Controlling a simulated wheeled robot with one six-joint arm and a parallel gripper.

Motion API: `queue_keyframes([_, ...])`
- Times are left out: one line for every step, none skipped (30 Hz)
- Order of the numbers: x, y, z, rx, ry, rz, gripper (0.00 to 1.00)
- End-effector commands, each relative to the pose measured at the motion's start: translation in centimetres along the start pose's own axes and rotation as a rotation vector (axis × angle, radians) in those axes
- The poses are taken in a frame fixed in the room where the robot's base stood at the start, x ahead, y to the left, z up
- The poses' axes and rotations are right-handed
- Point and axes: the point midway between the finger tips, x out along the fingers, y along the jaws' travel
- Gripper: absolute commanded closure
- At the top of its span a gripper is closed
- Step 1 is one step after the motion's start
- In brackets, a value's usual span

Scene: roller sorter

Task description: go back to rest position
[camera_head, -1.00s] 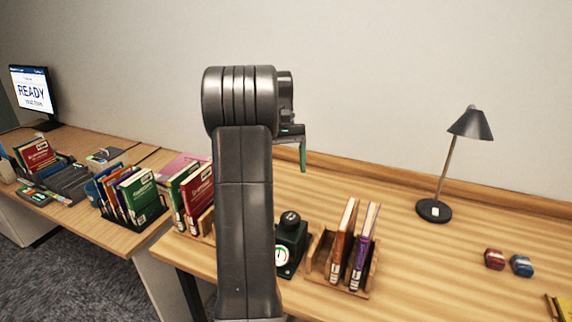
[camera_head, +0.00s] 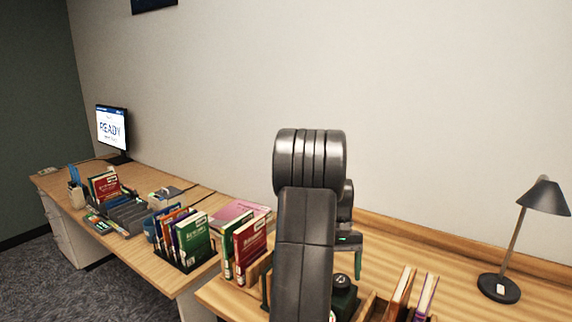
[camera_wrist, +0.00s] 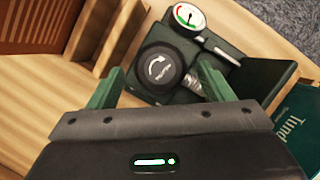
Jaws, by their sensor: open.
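My gripper (camera_wrist: 157,88) is open and empty in the wrist view, its two green fingers spread apart. A dark green device with a round black knob (camera_wrist: 160,68) and a white-faced gauge (camera_wrist: 188,16) lies beyond and between the fingertips; I cannot tell the exact gap. In the head view my arm stands upright in the middle and partly covers this device (camera_head: 343,300). One green finger of my gripper (camera_head: 358,244) shows to the right of the arm.
A wooden rack with two books (camera_head: 400,296) is at the lower right, near a black lamp (camera_head: 499,288). Green and red books (camera_head: 248,246) stand left of my arm. Farther left are a black book rack (camera_head: 190,262) and a monitor reading READY (camera_head: 112,130).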

Motion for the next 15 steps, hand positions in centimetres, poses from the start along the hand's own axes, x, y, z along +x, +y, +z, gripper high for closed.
queue_keyframes([0.5,0.0,0.1,0.0,-0.003,-0.001,0.26])
queue_keyframes([0.8,0.0,0.1,0.0,-0.002,0.0,0.26])
queue_keyframes([1.0,0.0,0.0,0.0,-0.001,0.0,0.26])
queue_keyframes([1.2,0.0,0.1,0.0,-0.002,0.0,0.26])
queue_keyframes([1.3,0.0,0.1,0.0,-0.002,0.0,0.26])
queue_keyframes([1.5,0.0,0.1,0.0,-0.002,0.0,0.26])
queue_keyframes([1.5,0.0,0.1,0.0,-0.001,0.0,0.26])
queue_keyframes([1.5,0.0,0.0,-0.002,-0.001,0.001,0.26])
queue_keyframes([1.5,0.0,0.0,-0.004,-0.001,0.002,0.26])
queue_keyframes([1.5,0.0,0.0,-0.005,-0.001,0.002,0.26])
queue_keyframes([1.5,0.0,0.0,-0.005,-0.001,0.002,0.26])
queue_keyframes([1.5,0.0,0.0,-0.005,-0.001,0.002,0.26])
queue_keyframes([1.5,0.0,0.0,-0.005,-0.001,0.002,0.26])
queue_keyframes([1.5,0.0,0.0,-0.005,-0.001,0.002,0.26])
queue_keyframes([1.5,0.0,0.0,-0.005,-0.001,0.002,0.26])
